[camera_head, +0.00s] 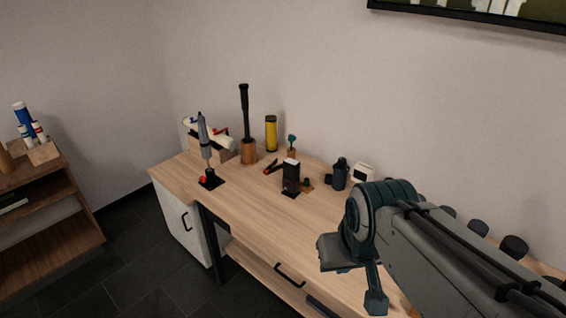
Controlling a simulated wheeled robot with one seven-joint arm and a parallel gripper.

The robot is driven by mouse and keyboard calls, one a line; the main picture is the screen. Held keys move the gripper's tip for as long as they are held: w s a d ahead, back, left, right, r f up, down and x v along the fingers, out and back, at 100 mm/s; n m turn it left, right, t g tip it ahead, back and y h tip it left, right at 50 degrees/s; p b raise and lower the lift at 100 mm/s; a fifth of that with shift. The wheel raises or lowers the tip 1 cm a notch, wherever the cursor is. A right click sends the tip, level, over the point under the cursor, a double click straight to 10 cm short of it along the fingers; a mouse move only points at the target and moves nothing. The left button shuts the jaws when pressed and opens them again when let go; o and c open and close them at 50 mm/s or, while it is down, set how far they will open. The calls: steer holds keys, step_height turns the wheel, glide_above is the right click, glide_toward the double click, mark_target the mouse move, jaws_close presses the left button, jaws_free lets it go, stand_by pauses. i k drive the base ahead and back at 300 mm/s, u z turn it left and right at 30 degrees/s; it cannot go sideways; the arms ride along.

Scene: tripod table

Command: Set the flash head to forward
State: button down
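What looks like the flash (291,180) is a small black upright block on a dark flat foot, standing on the wooden desk. Its head (291,162) at the top shows a pale face; which way the head points is too small to tell. My gripper (358,278) is at the lower right, at the end of my grey arm, in front of and to the right of the flash and apart from it.
The desk (240,205) is clear in front of the flash. A tall black-handled tool (245,110) and a grey pointed tool (204,140) stand left.

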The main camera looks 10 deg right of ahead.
mark_target(291, 167)
steer(key=u, duration=0.05)
steer(key=k, duration=0.65)
steer(key=u, duration=0.6)
steer(key=i, duration=0.8)
steer(key=u, duration=0.5)
steer(key=i, duration=1.05)
steer(key=z, duration=0.7)
steer(key=i, duration=0.45)
steer(key=z, duration=0.35)
